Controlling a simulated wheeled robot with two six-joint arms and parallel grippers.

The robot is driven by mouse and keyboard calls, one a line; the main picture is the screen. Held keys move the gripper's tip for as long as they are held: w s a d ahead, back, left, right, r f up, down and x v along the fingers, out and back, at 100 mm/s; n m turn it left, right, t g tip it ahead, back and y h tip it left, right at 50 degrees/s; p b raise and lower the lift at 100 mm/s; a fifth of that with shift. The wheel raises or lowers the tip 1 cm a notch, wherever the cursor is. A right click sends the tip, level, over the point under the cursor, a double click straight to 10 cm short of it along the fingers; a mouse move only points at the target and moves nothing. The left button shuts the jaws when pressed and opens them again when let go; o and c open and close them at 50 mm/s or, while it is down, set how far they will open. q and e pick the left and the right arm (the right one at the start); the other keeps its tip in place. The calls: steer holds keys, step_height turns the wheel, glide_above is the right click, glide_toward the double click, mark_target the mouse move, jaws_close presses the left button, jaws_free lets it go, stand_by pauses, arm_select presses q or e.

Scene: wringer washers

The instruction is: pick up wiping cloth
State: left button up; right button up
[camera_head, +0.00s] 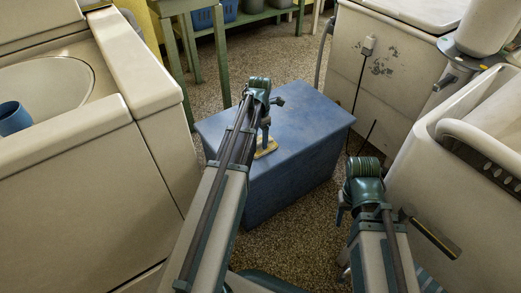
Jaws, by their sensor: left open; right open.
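A small yellow folded piece, which looks like the wiping cloth (268,150), lies on top of the blue box (310,125). My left gripper (265,137) is open and points down just over the cloth. Its arm hides part of the cloth and the box. I cannot tell whether the fingers touch the cloth. My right gripper (342,205) is open, low at the right of the blue box and away from the cloth. Its fingers are mostly hidden by its own wrist.
A cream washer (90,170) with a blue cup (14,118) in its tub stands at the left. A cream cabinet (365,75) stands behind the box, and a white tub (425,165) is close on the right. A green table (190,35) is at the back. Speckled floor (290,250) shows between.

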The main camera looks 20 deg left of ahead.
mark_target(260, 139)
arm_select(q)
steer(key=shift+f, duration=0.45)
steer(key=shift+r, duration=0.1)
arm_select(e)
steer(key=shift+f, duration=0.35)
arm_select(q)
jaws_close()
steer(key=shift+r, duration=0.2)
arm_select(e)
steer(key=shift+r, duration=0.2)
arm_select(q)
step_height(260, 139, up, 2)
steer(key=p, duration=0.2)
steer(key=shift+r+p, duration=0.1)
steer(key=shift+p, duration=0.2)
steer(key=shift+w+a+r+p, duration=0.1)
steer(key=shift+w+r+p, duration=0.2)
steer(key=shift+r+p, duration=0.4)
steer(key=w+a, duration=0.1)
steer(key=w, duration=0.4)
steer(key=w+a, duration=0.2)
steer(key=w, duration=0.2)
steer(key=w+a+r+p, duration=0.1)
steer(key=w, duration=0.4)
steer(key=shift+w+a, duration=0.3)
steer(key=shift+w, duration=0.05)
arm_select(e)
step_height(260, 139, up, 5)
steer(key=shift+f, duration=0.2)
